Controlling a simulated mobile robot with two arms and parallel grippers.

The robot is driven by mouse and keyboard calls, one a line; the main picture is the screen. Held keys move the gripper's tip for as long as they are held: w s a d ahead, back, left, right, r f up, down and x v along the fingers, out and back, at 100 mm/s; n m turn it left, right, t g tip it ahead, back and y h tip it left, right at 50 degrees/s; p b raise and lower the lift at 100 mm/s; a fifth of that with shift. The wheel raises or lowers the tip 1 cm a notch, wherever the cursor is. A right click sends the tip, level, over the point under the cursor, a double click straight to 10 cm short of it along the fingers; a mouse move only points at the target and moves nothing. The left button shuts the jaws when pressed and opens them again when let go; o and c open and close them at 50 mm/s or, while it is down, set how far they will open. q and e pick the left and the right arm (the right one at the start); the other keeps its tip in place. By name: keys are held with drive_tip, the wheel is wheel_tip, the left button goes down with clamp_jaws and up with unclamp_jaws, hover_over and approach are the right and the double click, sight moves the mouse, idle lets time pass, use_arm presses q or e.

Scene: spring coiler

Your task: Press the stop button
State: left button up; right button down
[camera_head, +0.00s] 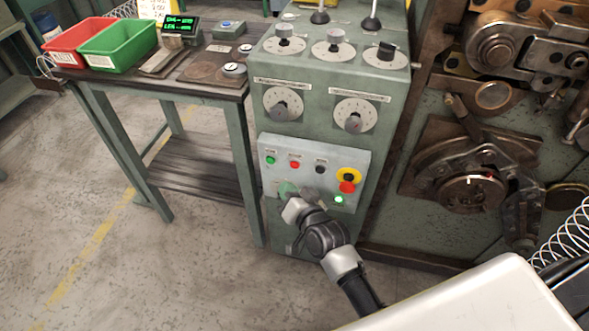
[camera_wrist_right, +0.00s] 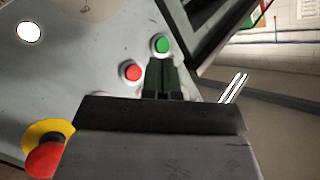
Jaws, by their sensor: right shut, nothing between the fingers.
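The small red button (camera_head: 294,165) is on the grey control panel (camera_head: 325,167), between a green button (camera_head: 270,160) and a black one (camera_head: 320,170). Its label is too small to read. The right wrist view shows the red button (camera_wrist_right: 132,72) and the green button (camera_wrist_right: 160,45). My right gripper (camera_head: 287,190) is shut and empty in front of the panel, below the green and red buttons in the head view. In the right wrist view its fingertips (camera_wrist_right: 161,62) appear just beside the red button and below the green one; contact cannot be told. My left gripper is not in view.
A yellow-ringed red mushroom button (camera_head: 347,187) is at the panel's right, above a lit green lamp (camera_head: 339,199). Dials (camera_head: 283,103) sit above the panel. A work table (camera_head: 160,85) with red and green bins stands left, and heavy machinery (camera_head: 470,180) right.

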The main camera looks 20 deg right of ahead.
sight(295, 165)
drive_tip(key=w+d, duration=0.2)
drive_tip(key=shift+w, duration=0.4)
drive_tip(key=shift+w, duration=0.1)
idle(1.8)
drive_tip(key=shift+w+d, duration=0.2)
drive_tip(key=shift+w, duration=0.05)
drive_tip(key=shift+w+d, duration=0.2)
drive_tip(key=shift+w, duration=0.1)
idle(0.9)
drive_tip(key=shift+s, duration=0.1)
drive_tip(key=shift+s+a+p, duration=0.45)
drive_tip(key=shift+s+p, duration=0.15)
